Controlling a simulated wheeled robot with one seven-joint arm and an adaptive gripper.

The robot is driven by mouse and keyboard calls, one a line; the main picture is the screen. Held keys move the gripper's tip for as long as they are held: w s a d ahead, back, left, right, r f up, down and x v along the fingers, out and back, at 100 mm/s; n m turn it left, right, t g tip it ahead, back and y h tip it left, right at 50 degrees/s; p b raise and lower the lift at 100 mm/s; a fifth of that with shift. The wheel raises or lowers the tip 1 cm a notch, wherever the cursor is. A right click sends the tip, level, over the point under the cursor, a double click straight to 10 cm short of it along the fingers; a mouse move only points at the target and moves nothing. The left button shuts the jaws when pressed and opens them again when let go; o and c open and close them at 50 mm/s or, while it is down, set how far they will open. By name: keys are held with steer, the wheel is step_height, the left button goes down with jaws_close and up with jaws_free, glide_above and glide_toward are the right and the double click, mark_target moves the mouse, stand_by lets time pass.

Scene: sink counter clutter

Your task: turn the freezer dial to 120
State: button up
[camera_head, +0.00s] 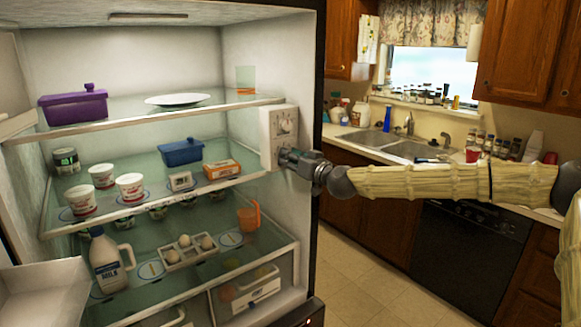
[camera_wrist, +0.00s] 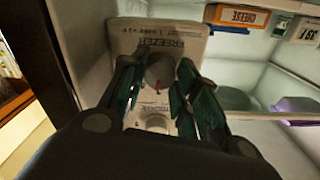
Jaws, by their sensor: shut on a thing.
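A white control panel (camera_head: 272,140) is fixed to the right inner wall of the fridge. It carries two round dials, and the upper one (camera_head: 285,125) is uncovered in the head view. My gripper (camera_head: 287,157) is at the lower dial, which it hides there. The second dial (camera_wrist: 155,122) lies between the fingers' bases, partly hidden.
A glass shelf close to the panel holds a cheese box (camera_head: 221,169), a blue container (camera_head: 181,152) and white tubs (camera_head: 130,187). A purple container (camera_head: 73,104) and a plate (camera_head: 178,100) are above. A sink counter (camera_head: 390,143) stands behind my arm.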

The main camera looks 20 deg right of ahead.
steer(key=shift+f+m+b, duration=0.1)
steer(key=shift+m+b, duration=2.5)
steer(key=shift+b, duration=0.4)
steer(key=o, duration=1)
steer(key=shift+d, duration=0.1)
steer(key=shift+o, duration=0.2)
steer(key=v, duration=1.2)
